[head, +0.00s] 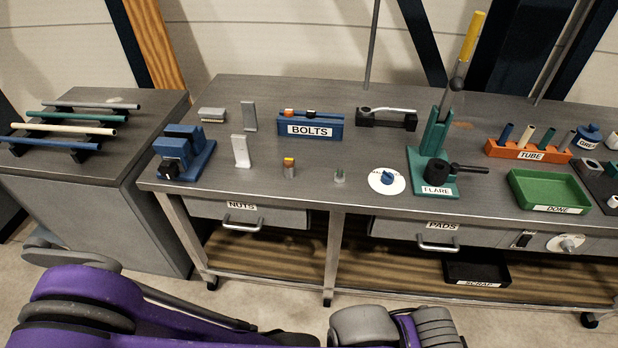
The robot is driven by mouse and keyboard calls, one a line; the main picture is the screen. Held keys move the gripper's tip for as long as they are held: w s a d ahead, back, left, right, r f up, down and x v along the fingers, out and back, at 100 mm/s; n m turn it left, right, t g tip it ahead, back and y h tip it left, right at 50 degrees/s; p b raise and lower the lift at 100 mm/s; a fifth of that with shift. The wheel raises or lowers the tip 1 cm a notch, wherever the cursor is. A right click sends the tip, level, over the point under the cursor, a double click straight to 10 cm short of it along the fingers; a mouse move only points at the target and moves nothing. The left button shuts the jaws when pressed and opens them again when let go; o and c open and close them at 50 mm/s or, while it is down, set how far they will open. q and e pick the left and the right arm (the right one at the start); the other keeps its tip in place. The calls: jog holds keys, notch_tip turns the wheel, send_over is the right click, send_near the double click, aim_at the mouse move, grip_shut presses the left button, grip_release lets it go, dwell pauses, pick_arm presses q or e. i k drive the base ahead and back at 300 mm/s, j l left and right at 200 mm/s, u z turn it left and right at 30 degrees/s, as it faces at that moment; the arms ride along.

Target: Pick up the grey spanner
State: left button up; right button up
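A slim silver-grey tool (388,110) lies across a black holder (382,123) near the back middle of the workbench. It may be the grey spanner, but it is too small to tell for sure. I see no other clear spanner shape. Purple and grey parts of my own arms show along the bottom edge, in front of the bench. Neither gripper's fingertips can be made out.
The workbench (300,198) carries a blue BOLTS rack (310,129), a blue vise (180,155), a green FLARE tool (436,165), an orange TUBE rack (525,150) and a green DONE tray (550,190). Rods lie on a side cabinet (120,160).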

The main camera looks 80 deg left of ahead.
aim_at(391, 109)
jog(key=u, duration=2.7)
jog(key=i+l+u, duration=0.15)
jog(key=l+u, duration=0.2)
jog(key=l, duration=0.75)
jog(key=l+u, duration=0.4)
jog(key=l, duration=0.7)
